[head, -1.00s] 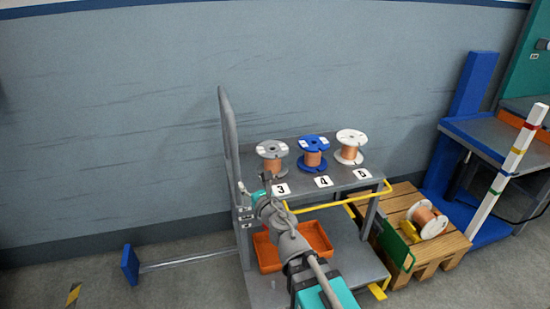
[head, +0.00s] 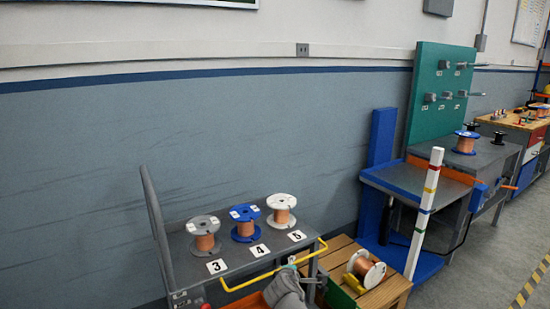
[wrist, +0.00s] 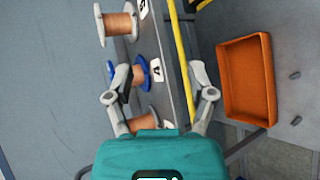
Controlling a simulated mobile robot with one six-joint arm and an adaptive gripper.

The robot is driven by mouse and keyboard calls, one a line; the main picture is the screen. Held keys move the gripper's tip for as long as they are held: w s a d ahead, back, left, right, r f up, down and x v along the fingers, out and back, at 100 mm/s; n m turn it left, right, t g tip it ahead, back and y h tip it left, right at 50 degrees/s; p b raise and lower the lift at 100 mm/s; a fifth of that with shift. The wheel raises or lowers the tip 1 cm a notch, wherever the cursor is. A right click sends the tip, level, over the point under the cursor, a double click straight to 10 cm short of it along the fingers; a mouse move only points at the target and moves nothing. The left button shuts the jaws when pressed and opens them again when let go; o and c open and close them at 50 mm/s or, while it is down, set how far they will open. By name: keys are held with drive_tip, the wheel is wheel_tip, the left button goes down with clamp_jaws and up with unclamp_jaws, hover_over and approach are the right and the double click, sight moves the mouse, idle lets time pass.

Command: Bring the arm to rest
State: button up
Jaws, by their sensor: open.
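My gripper (wrist: 160,88) shows in the wrist view with its two grey fingers spread apart. It is open and nothing sits between the fingertips. Beyond it is the grey cart shelf with spools and number cards.
The cart carries a grey spool (head: 204,234), a blue spool (head: 245,223) and a white spool (head: 281,209), with a yellow rail (head: 270,272) in front. An orange bin (wrist: 246,80) lies below. A pallet (head: 386,287) and a striped pole (head: 425,213) stand to the right.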

drive_tip(key=s+d+f+m+g, duration=0.6)
drive_tip(key=d+f+m, duration=0.1)
drive_tip(key=d+m, duration=0.25)
drive_tip(key=s+d+f+m+g+y, duration=0.2)
drive_tip(key=s+f+m+g+y, duration=0.1)
drive_tip(key=s+m+g, duration=0.5)
wheel_tip(320, 180, up, 32)
drive_tip(key=t+p, duration=0.1)
drive_tip(key=p, duration=3.1)
drive_tip(key=shift+s+f+t, duration=0.25)
drive_tip(key=shift+s+t, duration=0.05)
